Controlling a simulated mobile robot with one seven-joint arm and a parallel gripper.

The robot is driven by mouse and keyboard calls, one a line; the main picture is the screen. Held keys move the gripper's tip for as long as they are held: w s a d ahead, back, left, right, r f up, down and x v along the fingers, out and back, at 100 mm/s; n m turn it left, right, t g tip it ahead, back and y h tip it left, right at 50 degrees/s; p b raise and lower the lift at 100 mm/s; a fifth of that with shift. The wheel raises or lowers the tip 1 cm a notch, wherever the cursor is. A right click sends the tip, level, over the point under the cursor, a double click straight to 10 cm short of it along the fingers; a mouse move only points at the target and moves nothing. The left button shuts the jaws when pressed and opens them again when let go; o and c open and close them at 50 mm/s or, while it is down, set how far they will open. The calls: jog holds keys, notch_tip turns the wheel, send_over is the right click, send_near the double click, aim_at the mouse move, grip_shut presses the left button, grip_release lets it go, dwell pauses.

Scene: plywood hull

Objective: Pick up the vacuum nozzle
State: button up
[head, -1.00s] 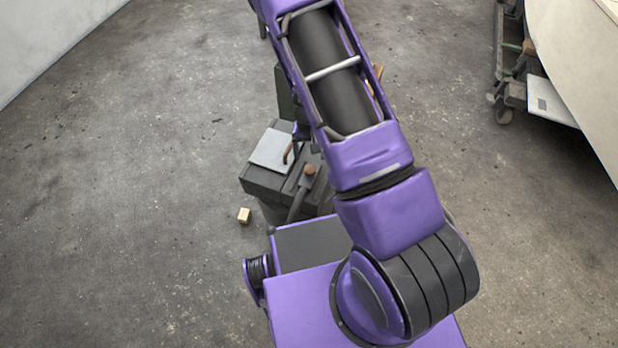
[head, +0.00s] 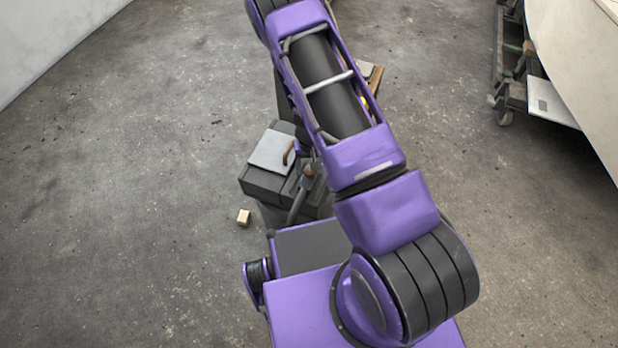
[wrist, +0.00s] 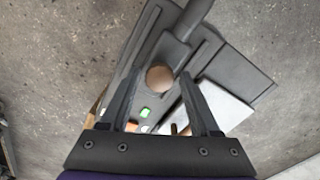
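What I take for the vacuum nozzle is a dark grey tapered tube with a round brown end (wrist: 159,78). It lies on a dark grey box-like unit, and in the head view its tube (head: 297,205) slopes down to the left. My gripper (wrist: 160,73) is open in the wrist view. Its two fingers are on either side of the brown end, with visible gaps; I cannot tell the height between them. In the head view my arm hides most of the gripper.
The dark unit (head: 262,182) carries a light grey plate (head: 270,151) with a brown handle (head: 289,152). A small pale block (head: 243,216) lies on the floor at its left. A wheeled rack (head: 512,90) and pale hull (head: 580,60) stand at right. The left floor is clear.

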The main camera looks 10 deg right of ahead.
grip_shut()
jog(key=shift+r, duration=0.1)
dwell(0.3)
notch_tip(320, 180, up, 10)
jog(key=p, duration=0.1)
jog(key=shift+p, duration=0.4)
